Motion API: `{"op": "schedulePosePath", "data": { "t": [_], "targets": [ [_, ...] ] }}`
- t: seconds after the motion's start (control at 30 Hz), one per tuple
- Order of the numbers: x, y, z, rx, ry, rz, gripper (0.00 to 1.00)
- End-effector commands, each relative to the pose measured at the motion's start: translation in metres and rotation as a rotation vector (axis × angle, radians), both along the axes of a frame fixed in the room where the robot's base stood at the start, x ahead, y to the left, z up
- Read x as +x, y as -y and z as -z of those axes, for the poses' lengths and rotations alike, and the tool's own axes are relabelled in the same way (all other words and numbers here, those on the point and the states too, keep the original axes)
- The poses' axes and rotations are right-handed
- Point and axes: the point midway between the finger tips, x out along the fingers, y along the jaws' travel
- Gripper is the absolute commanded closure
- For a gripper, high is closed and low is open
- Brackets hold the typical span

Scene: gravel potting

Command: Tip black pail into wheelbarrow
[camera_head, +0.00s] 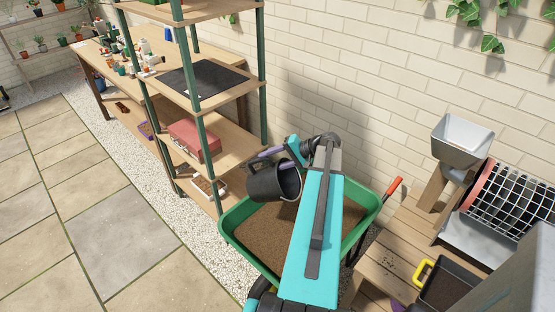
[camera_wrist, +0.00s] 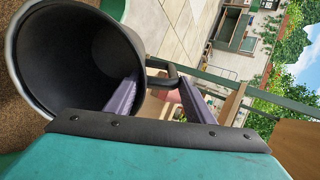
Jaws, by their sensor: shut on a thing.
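The black pail (camera_head: 272,184) hangs tilted above the left part of the green wheelbarrow (camera_head: 232,218), which holds brown soil (camera_head: 270,230). My gripper (camera_head: 270,155), with purple fingers, is shut on the pail's handle. In the wrist view, the pail (camera_wrist: 75,60) is tipped far over with its open mouth towards the camera. Its visible inside is dark and I see no contents there. The handle sits between the fingers of my gripper (camera_wrist: 160,85). My arm covers the middle of the wheelbarrow in the head view.
A shelf rack with green posts (camera_head: 263,75) stands close behind on the left, with a red box (camera_head: 194,138) on it. A wooden bench with a grey hopper (camera_head: 462,140) and a mesh drum (camera_head: 510,195) is on the right. Paving (camera_head: 120,220) lies open at left.

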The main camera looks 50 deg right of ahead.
Motion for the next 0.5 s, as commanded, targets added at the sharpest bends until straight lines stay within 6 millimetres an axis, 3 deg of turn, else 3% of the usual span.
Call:
{"op": "schedulePosePath", "data": {
  "t": [0.5],
  "targets": [
    [0.036,-0.017,-0.015,-0.083,-0.179,-0.001,0.92]
  ]
}}
